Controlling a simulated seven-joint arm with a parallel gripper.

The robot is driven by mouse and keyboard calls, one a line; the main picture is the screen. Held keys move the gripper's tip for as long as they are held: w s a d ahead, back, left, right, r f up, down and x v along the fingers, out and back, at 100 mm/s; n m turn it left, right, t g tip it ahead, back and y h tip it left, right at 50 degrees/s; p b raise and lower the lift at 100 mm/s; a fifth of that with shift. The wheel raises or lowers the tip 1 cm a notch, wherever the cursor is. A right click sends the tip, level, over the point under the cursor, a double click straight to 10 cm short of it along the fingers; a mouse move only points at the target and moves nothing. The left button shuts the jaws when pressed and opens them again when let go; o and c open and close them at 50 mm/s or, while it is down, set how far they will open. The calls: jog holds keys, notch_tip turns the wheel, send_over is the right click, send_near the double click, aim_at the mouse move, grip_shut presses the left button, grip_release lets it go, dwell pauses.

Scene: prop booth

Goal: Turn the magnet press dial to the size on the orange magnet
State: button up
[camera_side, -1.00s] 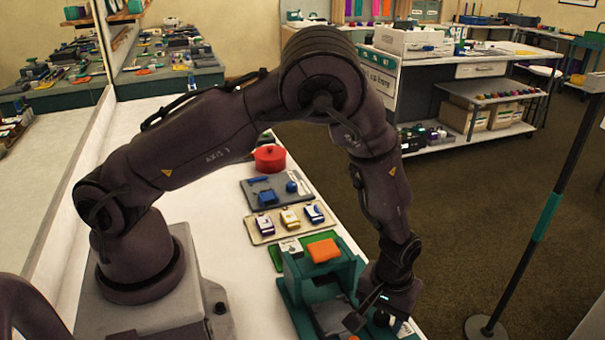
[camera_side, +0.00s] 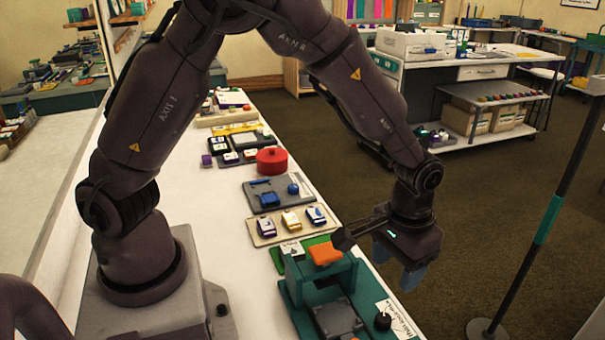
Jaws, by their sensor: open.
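The teal magnet press (camera_side: 296,292) stands at the near end of the white counter. The orange magnet (camera_side: 324,253) lies on top of the press; I cannot read a size on it from here. The black dial (camera_side: 382,321) sits at the press's front right, beside a white label (camera_side: 400,318) with writing too small to read. My gripper (camera_side: 397,266) is open and empty, with blue fingers pointing down. It hangs above and behind the dial in the picture, right of the orange magnet, apart from both. The dial's setting cannot be made out.
Behind the press are a green mat (camera_side: 283,262) with a white card, a beige tray (camera_side: 263,239) with three small blocks, a grey tray (camera_side: 250,187) with blue pieces and a red round pot (camera_side: 272,160). The floor right of the counter is clear up to a black stand pole (camera_side: 530,250).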

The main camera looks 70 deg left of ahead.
jog(key=s+a+r+m+t, duration=0.1)
jog(key=s+a+r, duration=0.2)
jog(key=s+r, duration=0.3)
jog(key=s+a+r+m+t+h, duration=0.1)
jog(key=s+a+r+m, duration=0.1)
jog(key=s+r, duration=0.5)
jog(key=shift+a+r, duration=0.9)
jog(key=shift+r, duration=0.1)
jog(key=s+a+r+n+t, duration=0.1)
jog(key=s+a+r+t, duration=0.2)
jog(key=s+a+r, duration=0.1)
jog(key=shift+r+t+y, duration=0.3)
jog(key=shift+r+y, duration=0.1)
jog(key=shift+r, duration=0.4)
